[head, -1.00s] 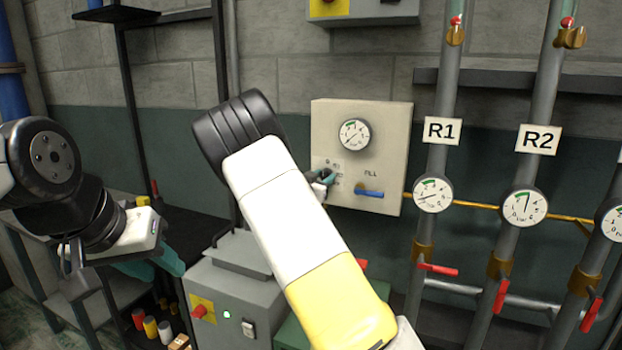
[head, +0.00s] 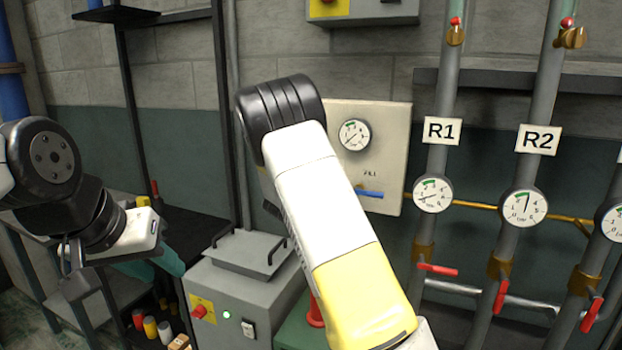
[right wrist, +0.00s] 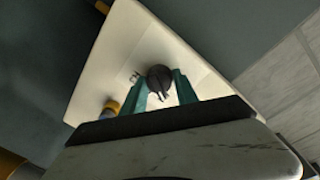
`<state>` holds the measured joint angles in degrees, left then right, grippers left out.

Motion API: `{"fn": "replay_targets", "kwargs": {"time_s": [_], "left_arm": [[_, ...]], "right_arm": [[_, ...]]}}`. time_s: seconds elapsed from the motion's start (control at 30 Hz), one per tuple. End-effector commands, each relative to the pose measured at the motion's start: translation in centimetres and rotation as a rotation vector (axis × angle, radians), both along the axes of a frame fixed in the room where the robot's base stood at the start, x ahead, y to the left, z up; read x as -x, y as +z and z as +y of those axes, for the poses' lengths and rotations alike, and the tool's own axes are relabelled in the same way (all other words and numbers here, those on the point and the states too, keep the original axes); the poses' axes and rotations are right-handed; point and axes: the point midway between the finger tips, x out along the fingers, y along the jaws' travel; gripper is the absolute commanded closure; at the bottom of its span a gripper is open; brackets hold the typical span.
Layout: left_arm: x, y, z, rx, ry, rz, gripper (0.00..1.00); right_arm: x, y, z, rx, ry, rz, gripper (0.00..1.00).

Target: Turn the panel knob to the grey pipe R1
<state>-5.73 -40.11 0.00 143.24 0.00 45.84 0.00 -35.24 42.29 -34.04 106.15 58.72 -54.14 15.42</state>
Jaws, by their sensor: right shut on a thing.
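The cream panel (head: 390,150) hangs on the wall, with a round gauge (head: 354,135) and a blue FILL lever (head: 369,194). My right arm hides the panel knob in the head view. In the right wrist view the dark round knob (right wrist: 159,77) sits between the teal fingers of my right gripper (right wrist: 162,88), which is shut on it. A small mark beside the knob is too small to read. The grey pipe R1 (head: 433,240) stands right of the panel, with its label (head: 441,130). My left gripper (head: 162,264) hangs far left, away from the panel; its finger gap is unclear.
The grey pipe R2 (head: 515,240) stands right of R1; both carry gauges and red-handled valves. A grey machine (head: 235,285) with a red knob stands below the panel. A dark shelf (head: 195,240) and several small containers are at the left.

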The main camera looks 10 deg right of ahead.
Motion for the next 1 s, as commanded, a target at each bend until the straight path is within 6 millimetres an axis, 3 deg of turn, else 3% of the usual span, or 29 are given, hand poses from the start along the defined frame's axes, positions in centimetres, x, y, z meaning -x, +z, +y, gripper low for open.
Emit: {"fn": "replay_targets", "kwargs": {"time_s": [0.4, 1.0], "left_arm": [[0.00, 0.00, 0.00, 0.000, 0.000, 0.000, 0.64], [0.00, 0.00, 0.00, 0.000, 0.000, 0.000, 0.64]], "right_arm": [[0.03, 0.02, -0.03, -0.184, 0.000, -0.124, 1.00], [0.04, -0.02, -0.02, -0.218, 0.000, -0.147, 1.00]]}}
